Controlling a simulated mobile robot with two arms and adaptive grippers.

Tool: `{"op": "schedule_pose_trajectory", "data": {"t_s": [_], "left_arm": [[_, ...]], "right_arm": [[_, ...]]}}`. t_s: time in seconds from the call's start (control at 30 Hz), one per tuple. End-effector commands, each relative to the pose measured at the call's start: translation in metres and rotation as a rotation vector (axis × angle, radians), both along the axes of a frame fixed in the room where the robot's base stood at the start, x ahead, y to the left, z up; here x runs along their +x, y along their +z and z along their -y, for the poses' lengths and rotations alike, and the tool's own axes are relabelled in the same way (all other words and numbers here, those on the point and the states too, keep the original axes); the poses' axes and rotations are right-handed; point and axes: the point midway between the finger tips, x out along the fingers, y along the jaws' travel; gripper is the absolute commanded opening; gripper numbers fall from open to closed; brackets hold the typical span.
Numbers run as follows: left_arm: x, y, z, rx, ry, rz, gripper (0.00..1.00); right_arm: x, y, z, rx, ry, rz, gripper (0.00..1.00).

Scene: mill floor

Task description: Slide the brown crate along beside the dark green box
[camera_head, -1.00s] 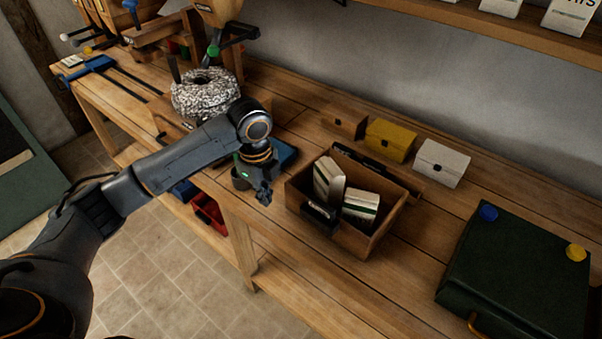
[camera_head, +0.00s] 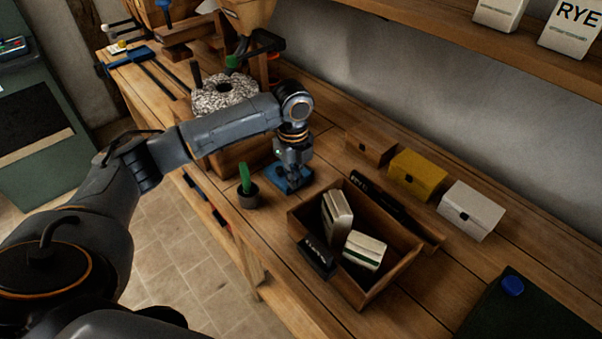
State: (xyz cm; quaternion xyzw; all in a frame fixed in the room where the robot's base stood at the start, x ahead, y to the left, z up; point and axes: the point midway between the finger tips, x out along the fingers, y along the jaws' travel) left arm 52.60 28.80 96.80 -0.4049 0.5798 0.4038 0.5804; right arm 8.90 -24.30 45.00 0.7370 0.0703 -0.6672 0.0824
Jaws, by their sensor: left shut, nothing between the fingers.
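The brown crate (camera_head: 398,274) is an open wooden box with a black handle on its near left side, standing on the bench. Two pale cartons (camera_head: 338,215) are inside it. The dark green box (camera_head: 500,320) is at the lower right, cut off by the frame edge, with a blue knob (camera_head: 512,286) on top. A stretch of bench separates it from the crate. My left gripper (camera_head: 296,192) points down, shut and empty, over a blue object (camera_head: 279,176), behind and left of the crate and apart from it. My right gripper is out of view.
Small brown (camera_head: 370,145), yellow (camera_head: 418,175) and white (camera_head: 470,210) boxes line the back behind the crate. A dark bar (camera_head: 378,197) lies just behind it. A small pot (camera_head: 249,199) with a green item stands left of my gripper.

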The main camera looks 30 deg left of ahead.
Motion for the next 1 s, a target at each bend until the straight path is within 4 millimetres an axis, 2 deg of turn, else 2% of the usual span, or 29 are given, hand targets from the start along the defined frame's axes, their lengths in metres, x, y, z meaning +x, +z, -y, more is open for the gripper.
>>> {"op": "schedule_pose_trajectory", "data": {"t_s": [0.03, 0.13, 0.3, 0.37, 0.53, 1.0], "left_arm": [[-0.001, -0.011, 0.000, 0.000, 0.000, -0.004, 0.00], [-0.001, -0.033, 0.001, 0.000, 0.001, -0.004, 0.00], [-0.001, -0.068, 0.001, 0.001, 0.000, -0.004, 0.00], [-0.004, -0.061, 0.014, -0.002, -0.006, 0.002, 0.00], [-0.012, -0.063, 0.032, 0.001, -0.004, 0.000, 0.00], [-0.014, -0.065, 0.038, 0.001, -0.001, 0.001, 0.00]], "right_arm": [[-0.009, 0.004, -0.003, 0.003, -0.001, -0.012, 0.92], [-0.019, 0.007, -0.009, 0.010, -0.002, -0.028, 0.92], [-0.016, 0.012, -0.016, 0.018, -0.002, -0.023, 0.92], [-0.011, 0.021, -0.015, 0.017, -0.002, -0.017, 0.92], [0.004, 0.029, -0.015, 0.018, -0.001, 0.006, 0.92], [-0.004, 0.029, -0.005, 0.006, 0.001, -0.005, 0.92]]}}
